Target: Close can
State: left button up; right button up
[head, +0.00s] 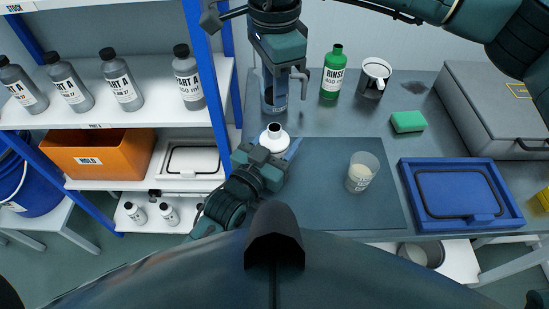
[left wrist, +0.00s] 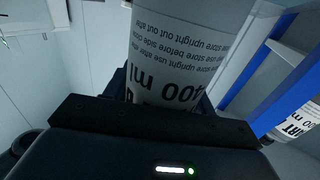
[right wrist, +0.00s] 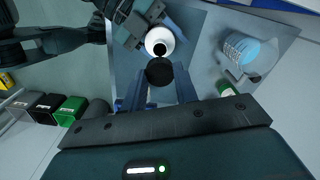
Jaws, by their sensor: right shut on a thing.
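A white bottle (head: 273,139) with an open mouth stands upright at the left edge of the bench's dark mat. My left gripper (head: 272,150) is shut around its body. In the left wrist view the bottle (left wrist: 180,60) sits between the fingers, its "400 ml" label upside down. My right gripper (head: 274,98) points down, above and behind the bottle in the head view. In the right wrist view it is shut on a round black cap (right wrist: 159,71). The cap appears just beside the bottle's open mouth (right wrist: 160,47), apart from it; the height gap cannot be judged.
A clear cup (head: 362,175) stands on the mat, right of the bottle. A blue-framed shelf post (head: 207,70) stands close to my left arm.

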pick_arm(q)
jog(key=c, duration=0.8)
pick_arm(e)
send_over(275, 127)
jog(key=shift+f, duration=2.5)
jog(key=shift+f, duration=0.9)
jog(key=shift+f, duration=0.5)
